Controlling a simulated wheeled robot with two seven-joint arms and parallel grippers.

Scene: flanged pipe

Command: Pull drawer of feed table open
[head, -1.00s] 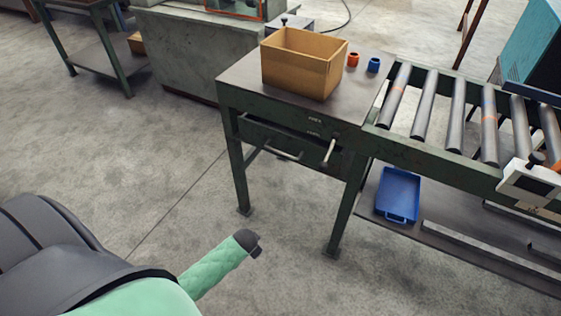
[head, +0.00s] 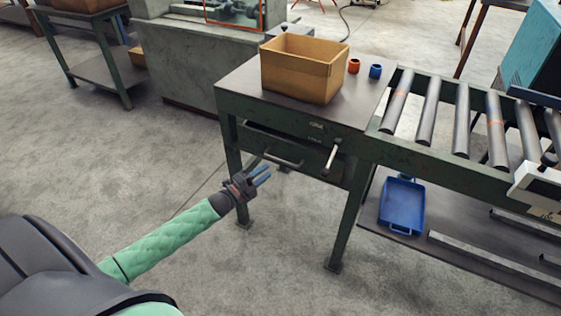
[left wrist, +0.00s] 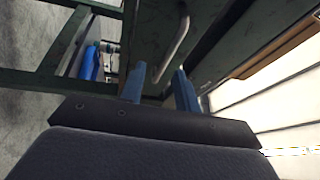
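The green feed table (head: 300,110) stands in the middle of the head view. Its drawer (head: 268,146) sits under the top at the front and has a metal bar handle (head: 283,161). A second lever-like handle (head: 332,156) sticks out to its right. My left gripper (head: 262,175) is open and empty, in front of the drawer and below and left of the handle, apart from it. In the left wrist view the two blue fingers (left wrist: 160,88) stand apart, and the drawer handle (left wrist: 176,38) shows beyond them. My right gripper is not in view.
A cardboard box (head: 304,70) and orange and blue cups stand on the tabletop. A roller conveyor (head: 460,115) joins on the right, with a blue tray (head: 402,205) on its lower shelf. The floor in front of the table is clear.

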